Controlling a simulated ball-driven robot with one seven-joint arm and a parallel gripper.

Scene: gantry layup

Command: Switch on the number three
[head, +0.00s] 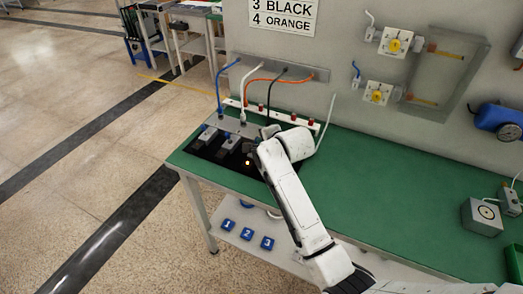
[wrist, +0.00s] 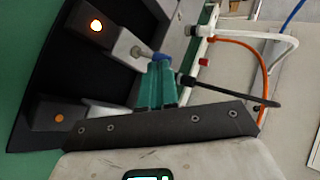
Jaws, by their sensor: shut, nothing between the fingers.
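A black panel (head: 203,151) with a row of dark boxes and grey switch units lies on the green bench. Another box (wrist: 45,125) has a dimmer orange lamp (wrist: 60,118). In the wrist view, a grey switch unit (wrist: 130,46) has a rod with a blue tip (wrist: 159,58). My gripper (wrist: 161,68) has its teal fingers shut and empty, right by the blue tip; contact is unclear. My arm hides part of the row in the head view.
Blue, white, orange and black cables run from a wall strip (head: 280,74) down behind the panel. A white rail (head: 240,106) with red parts stands there. The sign (head: 283,16) reads "3 BLACK, 4 ORANGE". Blue tiles 1, 2, 3 (head: 248,234) are below. The bench's middle (head: 390,190) is clear.

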